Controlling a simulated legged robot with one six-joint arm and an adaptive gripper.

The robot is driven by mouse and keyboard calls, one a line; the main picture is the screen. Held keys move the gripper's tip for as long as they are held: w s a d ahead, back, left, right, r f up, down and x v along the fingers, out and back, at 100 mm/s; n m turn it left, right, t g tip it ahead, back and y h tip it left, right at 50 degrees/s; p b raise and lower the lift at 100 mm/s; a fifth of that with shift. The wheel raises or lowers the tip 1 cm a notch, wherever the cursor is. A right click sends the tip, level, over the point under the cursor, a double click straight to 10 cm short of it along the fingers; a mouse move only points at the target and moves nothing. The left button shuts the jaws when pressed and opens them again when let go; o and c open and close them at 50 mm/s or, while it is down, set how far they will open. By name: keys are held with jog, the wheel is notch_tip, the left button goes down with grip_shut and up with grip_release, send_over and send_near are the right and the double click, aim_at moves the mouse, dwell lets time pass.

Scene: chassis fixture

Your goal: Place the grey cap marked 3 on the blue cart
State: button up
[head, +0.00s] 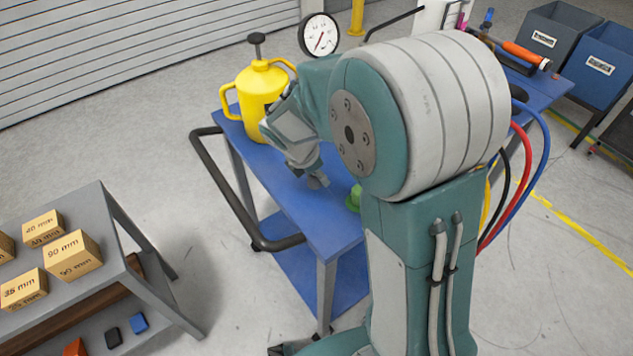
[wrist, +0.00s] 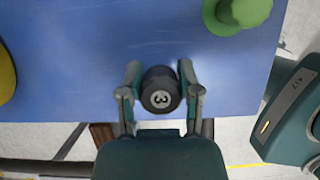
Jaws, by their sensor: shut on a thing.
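The dark grey cap marked 3 (wrist: 160,90) sits between the two fingers of my gripper (wrist: 161,85) in the wrist view, with its number facing the camera. My gripper is shut on it. The blue cart (head: 285,200) is below; in the wrist view its blue top (wrist: 100,50) fills the area behind the cap. In the head view my gripper (head: 316,182) points down over the near part of the cart top. Whether the cap touches the top I cannot tell.
A yellow jug (head: 258,95) stands on the cart to the left. A green object (wrist: 237,12) is on the cart top, partly hidden by my arm in the head view. A black handle (head: 215,190) rims the cart's end. A grey bench (head: 75,255) holds several boxes at left.

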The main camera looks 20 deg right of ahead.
aim_at(313, 191)
jog(key=shift+w+a+f, duration=0.15)
jog(key=shift+w+f, duration=0.05)
jog(key=shift+f, duration=0.05)
jog(key=f, duration=0.1)
jog(key=a+f, duration=0.1)
jog(key=f, duration=0.1)
jog(key=shift+a+f, duration=0.1)
jog(key=shift+a, duration=0.05)
jog(key=shift+d, duration=0.3)
jog(key=o, duration=0.4)
jog(key=shift+d+f, duration=0.1)
jog(key=o, duration=0.3)
jog(key=shift+o, duration=0.2)
jog(key=shift+a, duration=0.2)
